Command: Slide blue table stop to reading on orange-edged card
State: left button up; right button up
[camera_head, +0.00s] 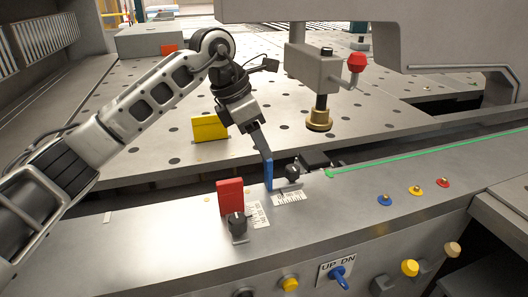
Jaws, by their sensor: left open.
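I cannot make out an orange-edged card for certain. My right gripper is not in view.
A red stop (231,196) with a black knob (237,224) and scale stands close on the left. A yellow block (209,128) sits on the perforated table behind. A clamp with a brass foot (319,120) hangs to the right. Coloured buttons line the rail's right.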

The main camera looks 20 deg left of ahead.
pick_arm(q)
jog(key=v, duration=1.2)
jog(key=shift+b, duration=0.4)
